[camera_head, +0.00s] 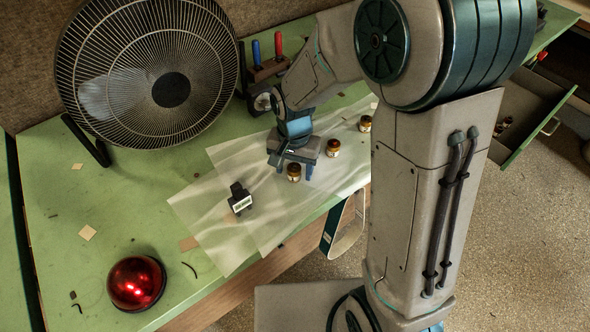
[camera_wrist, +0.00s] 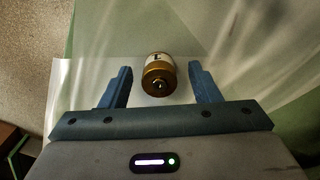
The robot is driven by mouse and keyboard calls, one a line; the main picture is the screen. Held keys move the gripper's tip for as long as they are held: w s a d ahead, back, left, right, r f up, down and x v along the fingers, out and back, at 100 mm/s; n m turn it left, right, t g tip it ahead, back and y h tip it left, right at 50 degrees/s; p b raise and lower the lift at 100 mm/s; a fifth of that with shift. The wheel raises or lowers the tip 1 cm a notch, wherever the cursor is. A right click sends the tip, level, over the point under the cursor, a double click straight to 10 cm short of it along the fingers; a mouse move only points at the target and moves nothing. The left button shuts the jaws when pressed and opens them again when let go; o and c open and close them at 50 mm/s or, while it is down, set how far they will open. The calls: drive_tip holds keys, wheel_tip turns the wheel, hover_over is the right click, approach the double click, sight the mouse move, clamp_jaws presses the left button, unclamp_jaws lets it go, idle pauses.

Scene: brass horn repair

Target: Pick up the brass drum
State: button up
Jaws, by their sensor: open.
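A small brass drum with a pale label band (camera_head: 294,172) stands on the translucent sheet on the green bench. In the wrist view, a brass drum (camera_wrist: 158,80) lies between the two blue fingers, with a gap on each side. My gripper (camera_head: 294,166) is open just above and around the drum nearest the bench's front. It also shows in the wrist view (camera_wrist: 160,70), with nothing held. Two similar brass drums, one in the middle (camera_head: 333,148) and one farther back (camera_head: 365,124), stand to the right of my gripper.
A black labelled block (camera_head: 240,199) sits on the sheet to the left. A large black fan (camera_head: 150,75) and a tool rack (camera_head: 266,70) stand behind. A red dome lamp (camera_head: 136,284) is at the front left. An open drawer (camera_head: 535,115) is at right.

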drive_tip(key=c, duration=1.1)
